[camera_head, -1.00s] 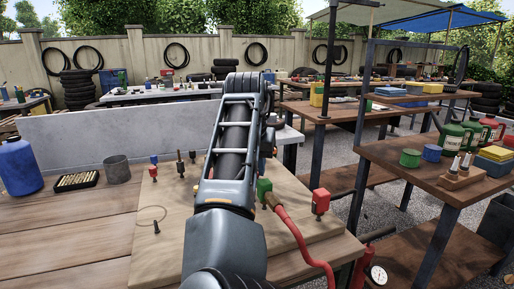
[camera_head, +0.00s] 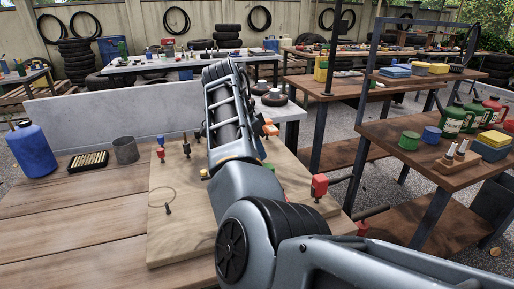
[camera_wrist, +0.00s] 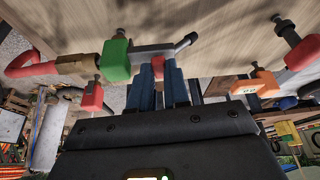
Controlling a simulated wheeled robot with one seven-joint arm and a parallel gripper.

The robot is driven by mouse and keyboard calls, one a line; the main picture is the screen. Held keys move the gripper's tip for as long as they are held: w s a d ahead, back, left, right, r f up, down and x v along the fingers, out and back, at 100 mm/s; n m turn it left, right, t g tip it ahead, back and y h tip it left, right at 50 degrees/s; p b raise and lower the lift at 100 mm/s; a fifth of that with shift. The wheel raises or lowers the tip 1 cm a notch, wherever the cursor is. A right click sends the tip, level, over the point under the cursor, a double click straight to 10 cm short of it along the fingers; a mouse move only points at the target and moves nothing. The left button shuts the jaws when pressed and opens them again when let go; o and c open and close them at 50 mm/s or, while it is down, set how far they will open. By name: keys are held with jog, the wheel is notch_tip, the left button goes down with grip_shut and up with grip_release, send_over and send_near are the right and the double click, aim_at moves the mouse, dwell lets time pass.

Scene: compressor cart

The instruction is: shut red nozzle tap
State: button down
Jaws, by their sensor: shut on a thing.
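In the wrist view my gripper (camera_wrist: 159,72) is shut on a small red piece (camera_wrist: 158,66), seen between its blue fingers; it looks like the red tap's handle. It sits under a grey pipe (camera_wrist: 158,48) that runs from a green block (camera_wrist: 116,60) to an angled dark end. A brass fitting (camera_wrist: 78,64) and a red hose (camera_wrist: 32,69) join the green block's other side. The fingers partly hide the red piece, so its angle to the pipe is unclear.
The wooden board (camera_head: 190,235) holds a red block (camera_head: 320,186) at right, and small red (camera_head: 160,154) and blue (camera_head: 160,140) pieces at left. A blue jug (camera_head: 32,150) and a grey cup (camera_head: 126,150) stand left. A shelved bench (camera_head: 400,150) stands right.

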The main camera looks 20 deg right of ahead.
jog(key=shift+m, duration=0.5)
jog(key=c, duration=1.1)
grip_release()
jog(key=shift+w, duration=0.1)
jog(key=v, duration=0.7)
jog(key=shift+w+a+r, duration=0.1)
jog(key=shift+a+r, duration=0.05)
jog(key=shift+r, duration=0.25)
